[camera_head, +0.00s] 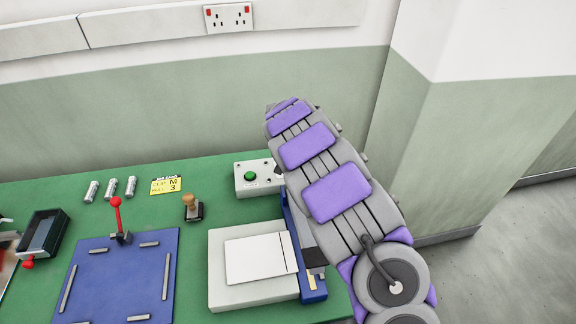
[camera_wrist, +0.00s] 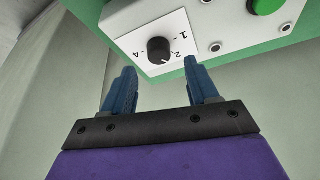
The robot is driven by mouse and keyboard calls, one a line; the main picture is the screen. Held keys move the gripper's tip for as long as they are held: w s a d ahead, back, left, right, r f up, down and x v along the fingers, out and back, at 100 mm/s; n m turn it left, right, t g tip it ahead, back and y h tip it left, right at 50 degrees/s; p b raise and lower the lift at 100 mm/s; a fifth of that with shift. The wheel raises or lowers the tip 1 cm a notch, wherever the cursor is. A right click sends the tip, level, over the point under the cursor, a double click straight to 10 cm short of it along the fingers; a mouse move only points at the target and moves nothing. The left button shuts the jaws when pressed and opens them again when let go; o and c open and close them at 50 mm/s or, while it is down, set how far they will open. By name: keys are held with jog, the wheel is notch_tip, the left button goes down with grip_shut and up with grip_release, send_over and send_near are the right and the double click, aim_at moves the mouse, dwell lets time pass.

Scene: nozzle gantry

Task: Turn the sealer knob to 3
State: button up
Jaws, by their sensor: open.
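The sealer knob (camera_wrist: 158,51) is small, round and black, on a white dial plate (camera_wrist: 136,36) in the wrist view. I can read 1, 2 and 4 around it; I cannot make out a 3. Which number the knob points to is not clear. My gripper (camera_wrist: 160,68) has two blue fingers spread apart, with nothing between them. The knob shows between and just beyond the fingertips, apart from both. In the head view, the control box (camera_head: 241,184) stands on the green bench. My arm hides its right part, the knob and the gripper there.
A green button (camera_head: 250,176) is on the same box, left of my arm; it also shows in the wrist view (camera_wrist: 266,5). A sealer with a pale platen (camera_head: 222,292) stands in front. A stamp (camera_head: 190,206) and a yellow card (camera_head: 166,185) lie left. A wall rises behind.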

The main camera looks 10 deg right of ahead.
jog(key=shift+b+x, duration=0.35)
jog(key=shift+x, duration=2.05)
jog(key=shift+c, duration=0.2)
jog(key=c, duration=1)
jog(key=shift+o, duration=0.2)
jog(key=shift+w+m+b, duration=0.1)
jog(key=shift+m+b, duration=0.3)
jog(key=shift+b, duration=0.15)
jog(key=shift+a+f+m+h+b, duration=0.1)
jog(key=shift+m+h+b, duration=0.3)
jog(key=shift+m+b, duration=0.3)
jog(key=m+h+b, duration=0.1)
jog(key=m+b, duration=0.2)
jog(key=shift+w+a+g, duration=0.1)
jog(key=shift+g, duration=0.3)
jog(key=m, duration=0.2)
jog(key=shift+m+g+h+b, duration=0.3)
jog(key=shift+m+g, duration=0.1)
jog(key=shift+m+g+h, duration=0.3)
jog(key=shift+m+g, duration=0.4)
jog(key=shift+m, duration=1.2)
